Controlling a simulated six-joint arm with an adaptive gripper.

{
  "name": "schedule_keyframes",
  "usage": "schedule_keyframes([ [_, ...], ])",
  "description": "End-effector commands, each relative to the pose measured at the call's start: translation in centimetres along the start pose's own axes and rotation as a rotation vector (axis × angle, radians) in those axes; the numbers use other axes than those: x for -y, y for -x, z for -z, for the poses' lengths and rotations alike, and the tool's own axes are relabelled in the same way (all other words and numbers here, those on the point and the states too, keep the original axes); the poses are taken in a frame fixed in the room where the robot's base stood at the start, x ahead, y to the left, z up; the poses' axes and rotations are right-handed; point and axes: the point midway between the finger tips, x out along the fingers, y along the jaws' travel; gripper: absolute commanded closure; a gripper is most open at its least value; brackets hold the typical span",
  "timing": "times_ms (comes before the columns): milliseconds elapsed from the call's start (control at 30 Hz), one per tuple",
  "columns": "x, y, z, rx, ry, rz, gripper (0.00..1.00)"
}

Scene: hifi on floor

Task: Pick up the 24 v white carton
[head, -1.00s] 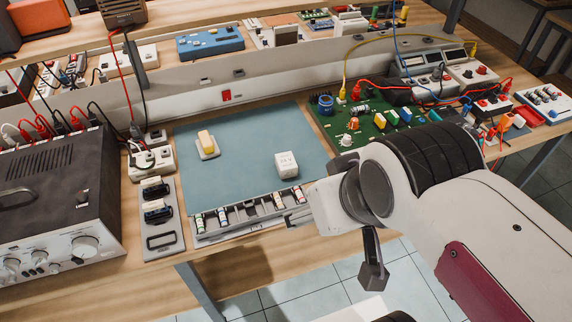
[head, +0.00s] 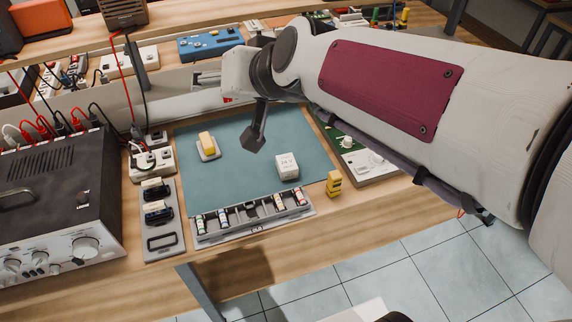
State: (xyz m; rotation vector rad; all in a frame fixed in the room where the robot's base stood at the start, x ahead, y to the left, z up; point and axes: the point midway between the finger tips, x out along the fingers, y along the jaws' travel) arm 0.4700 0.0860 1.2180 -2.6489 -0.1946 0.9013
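The white carton (head: 287,167), with dark print that looks like "24 V" on its front, stands upright on the right part of the blue-green mat (head: 235,180). It is fully visible and nothing touches it.
A yellow block on a pale base (head: 207,146) is on the mat's left part. A grey tray of small cylinders (head: 252,217) lies along the front edge. A yellow piece (head: 333,183) stands right of the mat. My arm hides much of the green board (head: 343,143).

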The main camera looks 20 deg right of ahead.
Motion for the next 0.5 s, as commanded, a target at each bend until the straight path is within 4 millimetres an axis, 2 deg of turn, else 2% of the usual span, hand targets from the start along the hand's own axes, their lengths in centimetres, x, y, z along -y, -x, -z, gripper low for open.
schedule_keyframes([
  [233, 1.1, -4.5, 5.4, -0.128, -0.099, 0.01, 0.35],
  [500, 0.6, -9.2, 10.2, -0.261, -0.216, -0.028, 0.35],
])
